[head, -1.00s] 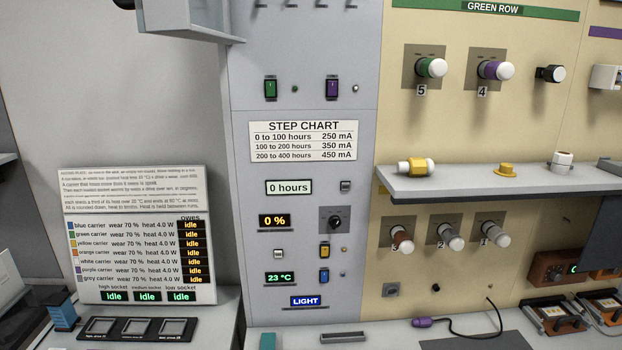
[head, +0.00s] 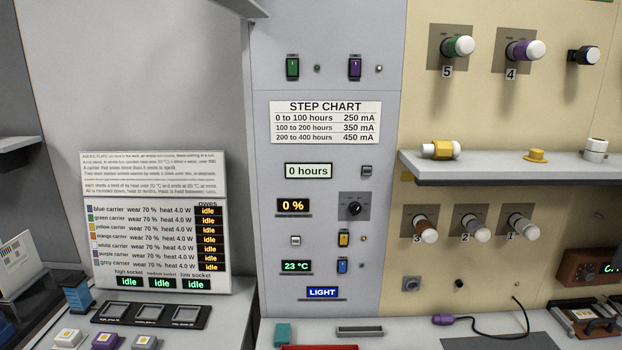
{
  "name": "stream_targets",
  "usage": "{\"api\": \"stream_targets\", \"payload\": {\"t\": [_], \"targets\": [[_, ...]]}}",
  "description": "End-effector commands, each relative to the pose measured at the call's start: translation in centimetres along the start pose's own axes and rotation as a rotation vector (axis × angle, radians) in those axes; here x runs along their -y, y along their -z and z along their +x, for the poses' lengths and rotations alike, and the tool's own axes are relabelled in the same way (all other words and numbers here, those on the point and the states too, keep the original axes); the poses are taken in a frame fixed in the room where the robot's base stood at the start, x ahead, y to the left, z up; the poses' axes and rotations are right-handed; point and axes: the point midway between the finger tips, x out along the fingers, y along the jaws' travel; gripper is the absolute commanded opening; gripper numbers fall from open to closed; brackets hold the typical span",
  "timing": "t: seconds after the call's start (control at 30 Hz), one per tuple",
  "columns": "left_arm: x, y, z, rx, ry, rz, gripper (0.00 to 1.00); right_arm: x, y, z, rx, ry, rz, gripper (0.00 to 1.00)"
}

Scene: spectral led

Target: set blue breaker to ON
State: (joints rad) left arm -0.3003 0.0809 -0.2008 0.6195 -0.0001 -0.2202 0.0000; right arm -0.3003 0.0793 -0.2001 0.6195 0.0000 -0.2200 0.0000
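The blue breaker (head: 342,266) is a small blue rocker switch low on the grey panel, right of the "23 °C" display (head: 296,266). A small dim lamp (head: 362,266) sits just right of it. The rocker is too small to tell its position. A yellow breaker (head: 343,239) is right above it, and a green breaker (head: 292,68) and a purple breaker (head: 355,68) are higher on the same panel. Neither of my grippers shows in the head view.
A black knob (head: 355,207) and a step chart (head: 325,122) are on the panel. A shelf (head: 480,170) juts out at the right. The counter below holds a teal block (head: 283,333), a grey tray (head: 360,331) and a purple plug (head: 442,320) with a cable.

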Motion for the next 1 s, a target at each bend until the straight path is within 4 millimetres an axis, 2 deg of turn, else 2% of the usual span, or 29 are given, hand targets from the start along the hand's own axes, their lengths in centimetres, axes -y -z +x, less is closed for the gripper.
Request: {"api": "stream_targets", "payload": {"t": [0.03, 0.1, 1.0], "targets": [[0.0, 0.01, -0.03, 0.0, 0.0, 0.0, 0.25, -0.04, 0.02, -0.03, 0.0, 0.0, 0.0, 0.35], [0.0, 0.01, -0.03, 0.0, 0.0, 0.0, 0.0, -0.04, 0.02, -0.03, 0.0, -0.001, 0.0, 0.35], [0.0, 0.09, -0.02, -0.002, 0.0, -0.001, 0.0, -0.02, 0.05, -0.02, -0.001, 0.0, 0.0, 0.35]]}}
